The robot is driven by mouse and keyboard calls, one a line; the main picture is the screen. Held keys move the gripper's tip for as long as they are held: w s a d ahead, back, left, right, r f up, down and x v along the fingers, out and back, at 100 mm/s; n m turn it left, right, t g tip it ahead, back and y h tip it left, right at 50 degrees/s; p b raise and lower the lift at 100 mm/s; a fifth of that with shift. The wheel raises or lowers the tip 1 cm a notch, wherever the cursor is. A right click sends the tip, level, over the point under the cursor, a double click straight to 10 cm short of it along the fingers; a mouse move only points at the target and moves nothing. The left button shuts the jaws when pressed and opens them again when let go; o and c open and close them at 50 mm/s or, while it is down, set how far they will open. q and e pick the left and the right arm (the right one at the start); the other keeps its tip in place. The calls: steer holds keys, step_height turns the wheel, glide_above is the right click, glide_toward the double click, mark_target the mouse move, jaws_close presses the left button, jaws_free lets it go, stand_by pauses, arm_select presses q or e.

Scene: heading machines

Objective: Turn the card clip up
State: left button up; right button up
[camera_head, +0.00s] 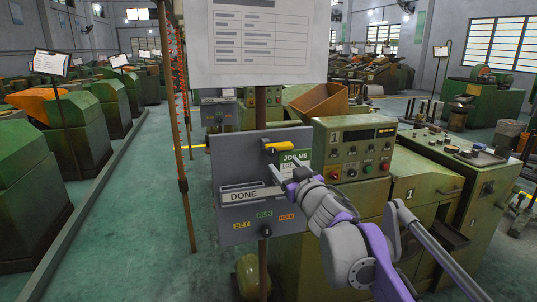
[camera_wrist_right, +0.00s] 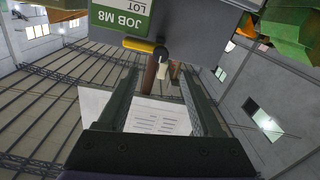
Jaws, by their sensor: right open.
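The yellow card clip (camera_head: 278,147) sits on the upper part of a grey board (camera_head: 235,160), above a green card (camera_head: 292,161) marked JOB M8 LOT. My right gripper (camera_head: 277,178) is in front of the board, just below the clip. Its fingers (camera_wrist_right: 158,76) are spread, with nothing visibly held between them. Any contact with the clip is unclear. My left gripper is out of view.
A DONE plate (camera_head: 243,196) and the coloured words SET, RUN and HOLD are lower on the board, with a dark knob (camera_head: 266,231). A white sheet (camera_head: 258,45) hangs above. A green machine with a control panel (camera_head: 354,150) stands close at the right.

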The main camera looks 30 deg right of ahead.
mark_target(273, 153)
steer(key=w, duration=0.2)
steer(key=w+d, duration=0.1)
steer(key=w, duration=0.2)
steer(key=w+p, duration=0.1)
steer(key=w, duration=0.2)
steer(key=shift+w+d+f, duration=0.1)
steer(key=shift+w+d, duration=0.15)
steer(key=shift+d, duration=0.05)
jaws_close()
stand_by(1.0)
